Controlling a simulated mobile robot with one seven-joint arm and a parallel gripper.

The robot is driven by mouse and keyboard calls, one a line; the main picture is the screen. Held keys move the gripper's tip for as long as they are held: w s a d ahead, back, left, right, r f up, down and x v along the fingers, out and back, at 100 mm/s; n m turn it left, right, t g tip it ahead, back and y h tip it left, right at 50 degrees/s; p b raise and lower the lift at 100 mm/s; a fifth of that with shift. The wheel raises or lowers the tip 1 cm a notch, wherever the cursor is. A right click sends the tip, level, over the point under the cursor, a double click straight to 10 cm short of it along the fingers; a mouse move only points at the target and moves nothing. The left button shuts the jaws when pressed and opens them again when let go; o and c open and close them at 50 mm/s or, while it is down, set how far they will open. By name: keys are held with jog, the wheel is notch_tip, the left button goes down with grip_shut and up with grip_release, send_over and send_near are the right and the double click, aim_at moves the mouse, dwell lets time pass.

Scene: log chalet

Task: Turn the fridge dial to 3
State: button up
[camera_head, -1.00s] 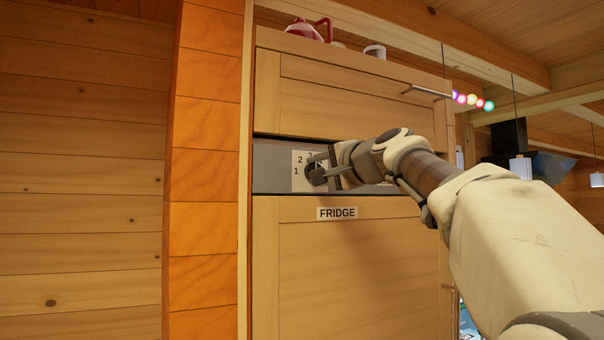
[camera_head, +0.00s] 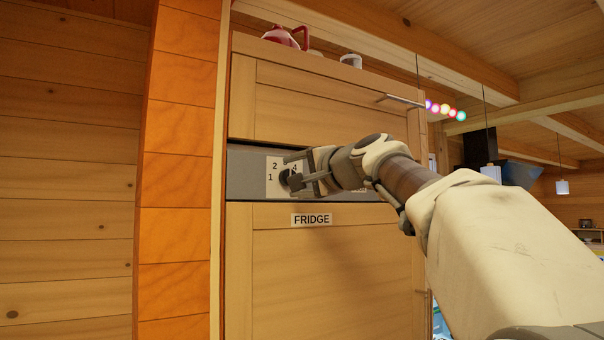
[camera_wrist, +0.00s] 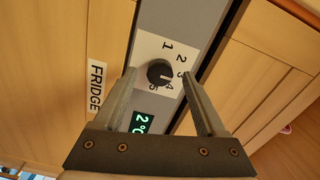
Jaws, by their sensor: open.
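The fridge dial (camera_wrist: 158,72) is a round black knob on a white plate with the numbers 1 to 5 around it. Its light mark appears to point toward 4 in the wrist view. The dial also shows in the head view (camera_head: 284,177), partly hidden by my fingers. My gripper (camera_head: 291,170) is open in front of the panel. In the wrist view the fingertips of my gripper (camera_wrist: 158,74) appear on either side of the dial, with gaps. Whether they touch it is not clear.
A green display (camera_wrist: 141,122) beside the dial reads 2°C. A FRIDGE label (camera_head: 312,219) is on the lower wooden door (camera_head: 320,270). The upper door has a bar handle (camera_head: 402,101). A red and white kettle (camera_head: 285,38) and a white cup (camera_head: 351,60) stand on top.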

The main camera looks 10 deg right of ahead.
jog(key=b+v, duration=0.1)
jog(key=v, duration=1.5)
jog(key=s+a+f+n+g+h, duration=0.2)
jog(key=s+f+n+g, duration=0.3)
jog(key=f, duration=1)
jog(key=s+a+f+n+g+h, duration=0.25)
jog(key=s+f, duration=0.45)
jog(key=f, duration=0.8)
jog(key=s+a+f+n+g+h, duration=0.1)
jog(key=s+f+n+g, duration=0.4)
jog(key=f, duration=1)
notch_tip(320, 180, up, 13)
jog(key=s+p, duration=0.1)
jog(key=p, duration=1.2)
jog(key=shift+s+m+t, duration=0.35)
jog(key=shift+t, duration=0.1)
jog(key=shift+d, duration=0.1)
